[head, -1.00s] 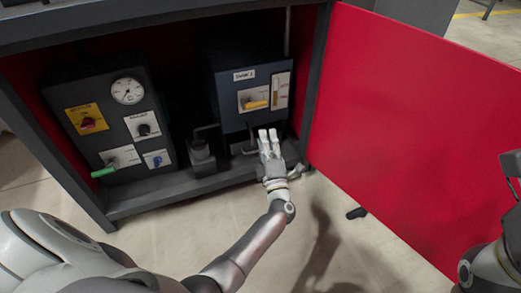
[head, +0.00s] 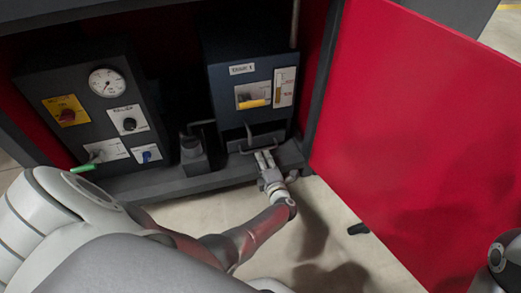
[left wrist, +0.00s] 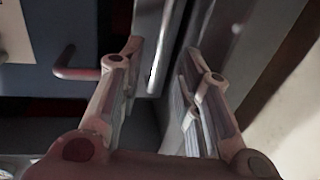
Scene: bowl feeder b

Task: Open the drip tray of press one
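The dark blue unit (head: 222,90) with a small white label, which I take to be press one, stands inside the cabinet. At its foot is a dark, low part with a bent handle (head: 250,140), seemingly the drip tray; it looks shut. My left gripper (head: 262,155) is just in front of that low part. In the left wrist view its two fingers (left wrist: 163,58) are apart, with a grey bar (left wrist: 154,50) seen between or just beyond them. Contact cannot be told. A dark red-brown handle (left wrist: 75,68) sticks out of the blue panel to their left. My right gripper is out of view.
A control box (head: 98,110) with a gauge and several knobs stands left in the cabinet. A small dark block (head: 193,155) stands between the two units. The open red door (head: 410,120) bounds the right side.

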